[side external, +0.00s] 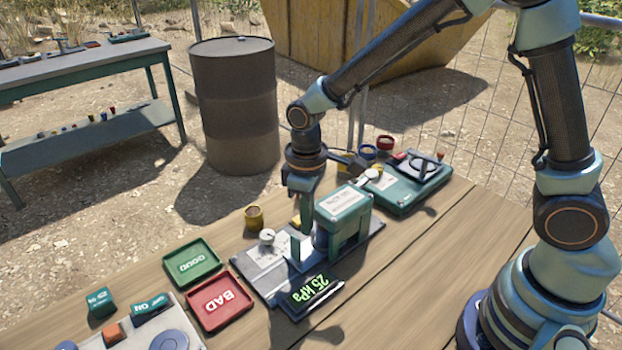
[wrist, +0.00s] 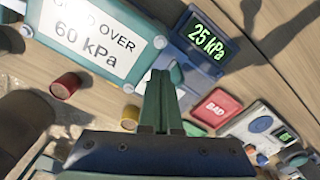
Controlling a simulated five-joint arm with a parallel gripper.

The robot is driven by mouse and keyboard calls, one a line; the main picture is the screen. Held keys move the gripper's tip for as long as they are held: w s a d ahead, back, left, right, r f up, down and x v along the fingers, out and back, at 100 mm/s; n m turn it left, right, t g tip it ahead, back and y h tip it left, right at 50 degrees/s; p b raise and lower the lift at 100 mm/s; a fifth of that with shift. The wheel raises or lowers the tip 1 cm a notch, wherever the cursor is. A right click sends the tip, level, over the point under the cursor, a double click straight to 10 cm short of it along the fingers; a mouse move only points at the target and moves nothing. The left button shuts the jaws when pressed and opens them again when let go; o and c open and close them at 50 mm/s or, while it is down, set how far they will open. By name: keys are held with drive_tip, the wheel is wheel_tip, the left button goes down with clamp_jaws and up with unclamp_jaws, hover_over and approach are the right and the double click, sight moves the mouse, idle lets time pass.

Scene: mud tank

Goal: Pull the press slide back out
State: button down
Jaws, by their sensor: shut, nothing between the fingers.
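The press (side external: 343,207) is a teal housing on a grey baseplate (side external: 262,262), with a display (side external: 310,293) reading 25 kPa in front. A round white knob (side external: 267,237) stands on the plate left of the housing; I cannot tell for sure whether it belongs to the slide. The slide itself is not clearly visible. My gripper (side external: 303,228) points down at the left side of the press, its fingers shut and empty. In the wrist view its green fingertips (wrist: 160,76) are together below the sign "over 60 kPa" (wrist: 88,38). Contact cannot be told.
A green GOOD tray (side external: 192,262) and a red BAD tray (side external: 220,298) lie left of the press. A brown cup (side external: 253,217) stands behind. A teal case (side external: 405,188) lies at the back right. A control panel (side external: 150,330) is front left. The table's right front is clear.

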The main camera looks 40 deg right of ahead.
drive_tip(key=shift+f, duration=1.1)
drive_tip(key=shift+a, duration=0.25)
